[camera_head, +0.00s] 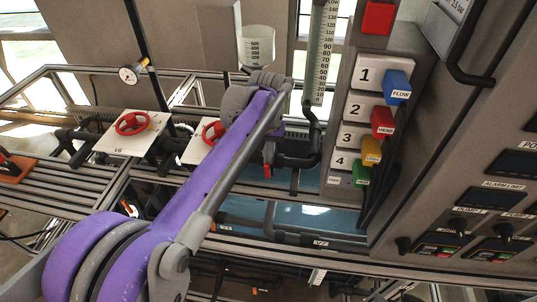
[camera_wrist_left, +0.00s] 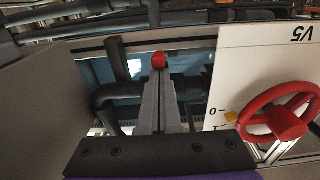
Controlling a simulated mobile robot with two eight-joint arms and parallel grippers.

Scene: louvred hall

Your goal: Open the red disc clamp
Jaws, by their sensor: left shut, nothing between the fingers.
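A small red round piece, apparently the red disc clamp (camera_wrist_left: 159,60), shows in the left wrist view just beyond my fingertips, in front of dark pipes. In the head view a small red piece (camera_head: 267,171) shows below my wrist, beside a dark pipe. My left gripper (camera_wrist_left: 158,74) is shut, with its two grey fingers together and nothing between them. Its tips are at or very close to the red piece; I cannot tell whether they touch. In the head view my purple arm hides most of the hand. My right gripper is not in view.
A red handwheel on the V5 plate (camera_wrist_left: 285,122) is close to the right of my fingers. Another red handwheel (camera_head: 131,123) is at left. A panel with numbered coloured blocks (camera_head: 383,121) stands at right. Dark pipes (camera_head: 296,160) run near the hand.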

